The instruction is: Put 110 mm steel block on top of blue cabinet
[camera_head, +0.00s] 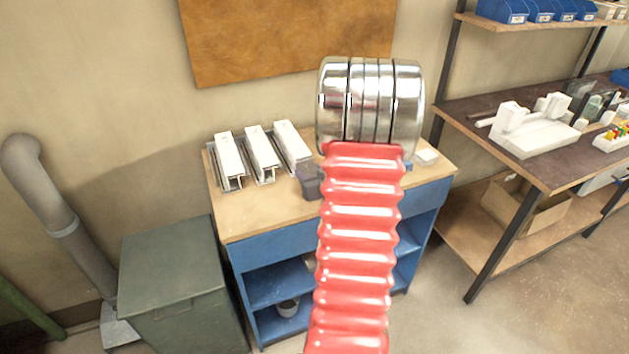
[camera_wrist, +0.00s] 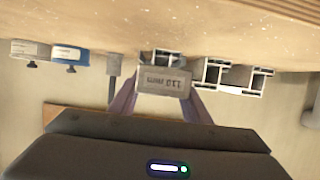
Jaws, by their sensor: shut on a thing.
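A grey steel block (camera_wrist: 165,80) with "110" marked on its face, upside down in the wrist view, sits between the purple-grey fingers of my gripper (camera_wrist: 164,88). The fingers are shut on it. The blue cabinet (camera_head: 280,246) has a light wooden top (camera_head: 262,205) and open blue shelves. In the head view a small dark shape (camera_head: 312,187) shows over the cabinet top, beside my red arm; I cannot tell block from fingers there. My arm hides part of the cabinet's middle. Whether the block touches the top is unclear.
Several pale slotted profiles (camera_head: 262,154) stand on the cabinet top's left. A small white piece (camera_head: 426,157) lies on its right. A green bin (camera_head: 175,265) stands left of the cabinet; a loaded workbench (camera_head: 480,118) stands right. The top's front left is clear.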

